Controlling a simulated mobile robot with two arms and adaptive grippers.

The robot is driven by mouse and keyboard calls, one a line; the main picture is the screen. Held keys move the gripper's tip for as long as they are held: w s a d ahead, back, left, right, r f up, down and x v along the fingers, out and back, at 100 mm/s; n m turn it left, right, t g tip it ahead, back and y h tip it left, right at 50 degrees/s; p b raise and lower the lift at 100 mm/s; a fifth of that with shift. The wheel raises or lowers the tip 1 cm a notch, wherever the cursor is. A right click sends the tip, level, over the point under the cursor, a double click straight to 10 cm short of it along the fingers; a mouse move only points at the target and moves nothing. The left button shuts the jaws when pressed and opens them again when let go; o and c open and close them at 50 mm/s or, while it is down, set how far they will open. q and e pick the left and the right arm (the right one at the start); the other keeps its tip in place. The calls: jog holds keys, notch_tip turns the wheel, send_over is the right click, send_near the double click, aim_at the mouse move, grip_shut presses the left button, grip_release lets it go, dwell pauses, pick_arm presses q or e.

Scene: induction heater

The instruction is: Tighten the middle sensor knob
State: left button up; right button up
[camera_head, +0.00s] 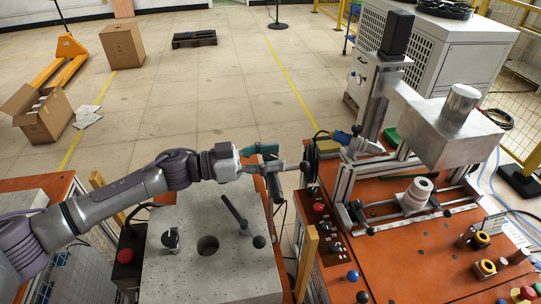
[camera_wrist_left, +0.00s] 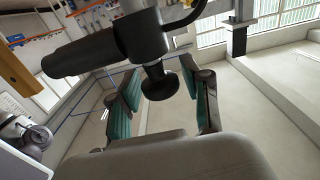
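My left gripper (camera_head: 278,167) reaches in from the left, beside the left edge of the orange-topped heater bench (camera_head: 400,270). In the left wrist view its two teal-lined fingers (camera_wrist_left: 162,100) stand apart. A small black knob (camera_wrist_left: 160,84) on a short stem shows between them in that view, below a thick black cylinder (camera_wrist_left: 100,50). The fingers do not visibly press on the knob. Whether this is the middle sensor knob I cannot tell. In the head view the gripper covers the area around its fingertips. My right gripper is in neither view.
The metal press frame (camera_head: 450,130) and a white cylindrical part (camera_head: 417,190) stand on the bench. A grey stone block (camera_head: 185,265) with a hole and black levers lies below my left arm. A red button (camera_head: 125,256) is beside it. Open floor lies behind.

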pick_arm(q)
jog(key=c, duration=0.7)
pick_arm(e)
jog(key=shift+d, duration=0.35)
pick_arm(q)
jog(key=shift+g, duration=0.3)
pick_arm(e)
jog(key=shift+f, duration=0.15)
pick_arm(q)
jog(key=shift+w+f+m+g+b, duration=0.1)
jog(key=shift+m+g+b, duration=0.75)
jog(key=shift+m+g, duration=0.2)
jog(key=m+g+y+b, duration=0.1)
jog(key=m+g+b, duration=0.1)
jog(key=g+b, duration=0.2)
jog(key=m+g+b, duration=0.3)
jog(key=g+b, duration=0.2)
jog(key=shift+d+f+m+y, duration=0.1)
jog(key=shift+m+y, duration=0.25)
jog(key=shift+y, duration=0.05)
jog(key=shift+r+m+g+y+b, duration=0.2)
jog(key=shift+m+g+y+b, duration=0.3)
jog(key=shift+g+b, duration=0.55)
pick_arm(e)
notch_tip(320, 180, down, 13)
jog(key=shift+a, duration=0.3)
pick_arm(q)
jog(key=shift+r, duration=0.1)
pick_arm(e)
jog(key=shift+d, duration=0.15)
